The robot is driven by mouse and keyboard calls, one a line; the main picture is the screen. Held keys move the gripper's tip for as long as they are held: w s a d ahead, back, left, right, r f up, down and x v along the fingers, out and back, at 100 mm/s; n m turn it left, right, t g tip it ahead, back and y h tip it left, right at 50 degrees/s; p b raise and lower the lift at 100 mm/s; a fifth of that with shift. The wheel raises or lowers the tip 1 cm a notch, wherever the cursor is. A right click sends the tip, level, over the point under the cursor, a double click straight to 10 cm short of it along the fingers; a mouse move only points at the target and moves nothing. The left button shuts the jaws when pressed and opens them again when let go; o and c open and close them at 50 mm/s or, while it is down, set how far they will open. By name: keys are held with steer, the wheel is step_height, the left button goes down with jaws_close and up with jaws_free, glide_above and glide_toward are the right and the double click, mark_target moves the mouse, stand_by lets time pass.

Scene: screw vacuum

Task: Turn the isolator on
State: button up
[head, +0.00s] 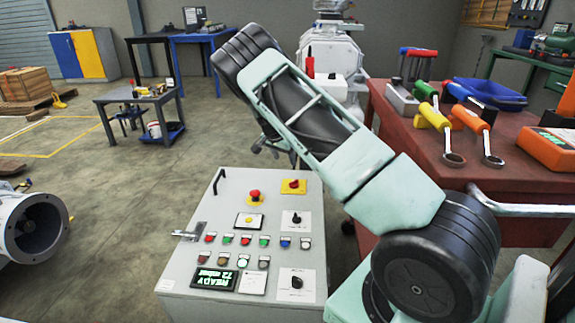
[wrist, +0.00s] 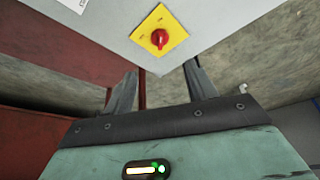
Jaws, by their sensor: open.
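The isolator is a red rotary knob on a yellow square plate (head: 293,186), at the top right of the grey control panel (head: 187,240). In the wrist view the isolator (wrist: 158,38) is above the picture's middle, on the panel's light grey face. My gripper (wrist: 161,75) is open and empty. Its two fingers point toward the panel, one on each side below the yellow plate, apart from the knob. In the head view my arm hides most of the gripper, near the panel's far edge. I cannot tell the knob's setting.
A red emergency button (head: 254,196), black selector switches and several small buttons share the panel. A display (head: 214,278) reads READY. A red workbench (head: 480,183) with wrenches stands at the right. Open floor (head: 110,220) lies left of the panel.

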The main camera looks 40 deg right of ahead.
steer(key=v, duration=0.2)
steer(key=shift+a+r, duration=0.2)
steer(key=shift+r, duration=0.1)
stand_by(0.3)
steer(key=s+a+r+n+y, duration=0.2)
steer(key=s+a+r+n, duration=0.15)
steer(key=a, duration=0.75)
steer(key=s+a+r+n+y, duration=0.2)
steer(key=s+a+n, duration=0.15)
steer(key=a, duration=0.85)
steer(key=s+a+r+n+y, duration=0.1)
steer(key=s+a+r+n, duration=0.25)
steer(key=a, duration=0.75)
steer(key=s+a+r+n+y, duration=0.1)
steer(key=s+a+r+n, duration=0.15)
steer(key=s+a, duration=0.35)
steer(key=s+a+r+n, duration=0.1)
steer(key=s+a+n, duration=0.2)
steer(key=s+a, duration=0.3)
steer(key=s+r+n+h, duration=0.1)
steer(key=s+n, duration=0.7)
steer(key=s, duration=0.9)
step_height(320, 180, up, 24)
steer(key=p, duration=2.3)
steer(key=shift+w+a+f+g, duration=0.2)
steer(key=shift+w+a+g, duration=0.1)
steer(key=shift+a+g, duration=0.15)
